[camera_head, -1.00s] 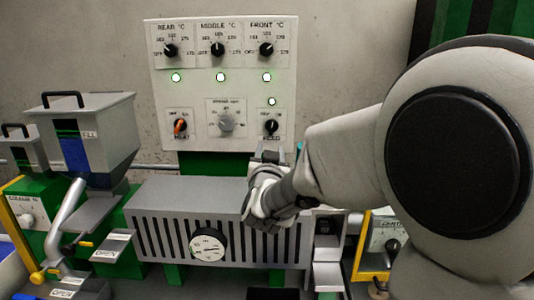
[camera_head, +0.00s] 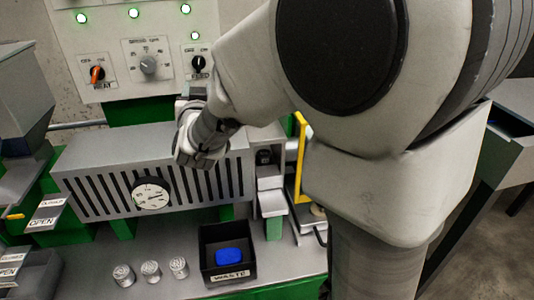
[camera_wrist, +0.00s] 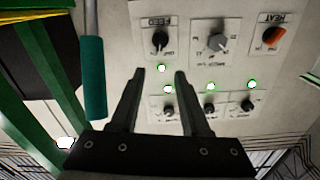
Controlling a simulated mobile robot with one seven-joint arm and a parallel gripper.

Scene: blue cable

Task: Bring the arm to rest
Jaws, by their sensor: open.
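My gripper (camera_wrist: 158,100) shows in the wrist view with its two dark fingers apart and nothing between them. It points toward the control panel (camera_wrist: 190,60), which appears upside down there. The feed knob (camera_wrist: 159,40) lies ahead of the fingers, apart from them. In the head view my arm reaches in from the right, with the wrist in front of the grey slotted barrel cover. The fingers are hidden behind the wrist there. The head view also shows the feed knob (camera_head: 198,62) just above the wrist and the orange heat knob (camera_head: 97,73) farther left.
The slotted barrel cover (camera_head: 105,165) carries a round gauge (camera_head: 151,195). A black waste bin (camera_head: 228,275) holds a blue lump (camera_head: 228,256). Metal cylinders (camera_head: 150,271) stand left of it. A yellow frame (camera_head: 302,160) is close to my arm. A teal bar (camera_wrist: 93,78) is left of the fingers.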

